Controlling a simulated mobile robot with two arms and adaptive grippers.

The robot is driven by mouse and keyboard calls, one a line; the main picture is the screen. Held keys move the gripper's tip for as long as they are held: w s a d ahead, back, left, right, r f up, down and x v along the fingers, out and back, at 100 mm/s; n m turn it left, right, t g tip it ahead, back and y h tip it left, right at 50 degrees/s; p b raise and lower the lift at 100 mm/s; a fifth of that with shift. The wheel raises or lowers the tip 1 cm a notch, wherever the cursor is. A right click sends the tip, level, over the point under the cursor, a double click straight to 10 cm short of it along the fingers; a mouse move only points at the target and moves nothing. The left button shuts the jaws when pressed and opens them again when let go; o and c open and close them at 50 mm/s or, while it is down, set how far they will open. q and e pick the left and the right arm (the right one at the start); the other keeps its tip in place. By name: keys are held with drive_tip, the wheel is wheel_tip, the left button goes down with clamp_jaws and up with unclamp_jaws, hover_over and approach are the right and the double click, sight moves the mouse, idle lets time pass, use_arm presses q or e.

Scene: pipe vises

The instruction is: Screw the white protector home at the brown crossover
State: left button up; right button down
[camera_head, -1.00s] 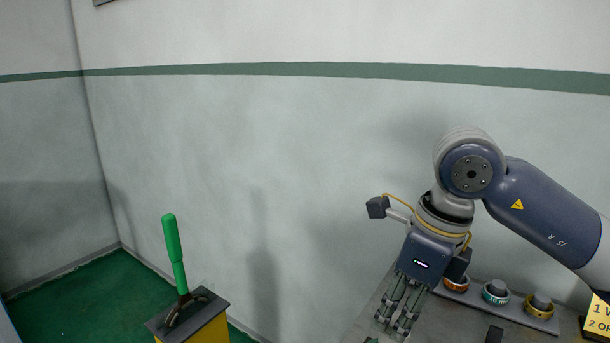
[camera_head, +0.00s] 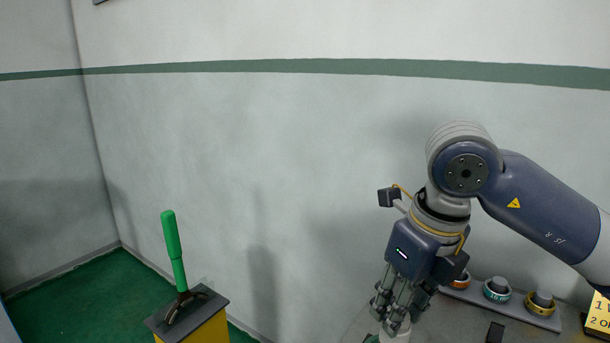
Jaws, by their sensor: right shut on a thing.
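My right gripper (camera_head: 391,318) points down at the bottom edge of the view, with its fingers closed around a white piece, which looks like the white protector (camera_head: 396,336). Only a small part of the white piece shows below the fingers; the rest is hidden by them or cut off by the frame. I cannot make out the brown crossover, and whether the white piece touches anything is out of view. My left gripper is not in view.
A rack at the right holds an orange-brown ring (camera_head: 461,281), a teal ring (camera_head: 496,296) and a yellow ring (camera_head: 540,309). A yellow sign (camera_head: 597,316) stands at the right edge. A green-handled lever (camera_head: 173,250) stands on a yellow-sided stand at the lower left.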

drive_tip(key=shift+f+m+h, duration=0.1)
drive_tip(key=shift+m+h, duration=0.2)
drive_tip(key=shift+m, duration=0.9)
drive_tip(key=shift+m+b, duration=0.3)
drive_tip(key=shift+m, duration=1)
drive_tip(key=shift+m+h, duration=0.4)
drive_tip(key=shift+m, duration=0.9)
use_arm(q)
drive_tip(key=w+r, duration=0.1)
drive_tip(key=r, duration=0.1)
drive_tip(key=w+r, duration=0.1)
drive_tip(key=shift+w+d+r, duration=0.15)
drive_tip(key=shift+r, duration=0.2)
use_arm(e)
drive_tip(key=c, duration=1.5)
unclamp_jaws()
use_arm(q)
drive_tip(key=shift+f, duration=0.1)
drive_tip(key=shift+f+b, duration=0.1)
drive_tip(key=shift+b, duration=0.2)
use_arm(e)
drive_tip(key=shift+n, duration=0.3)
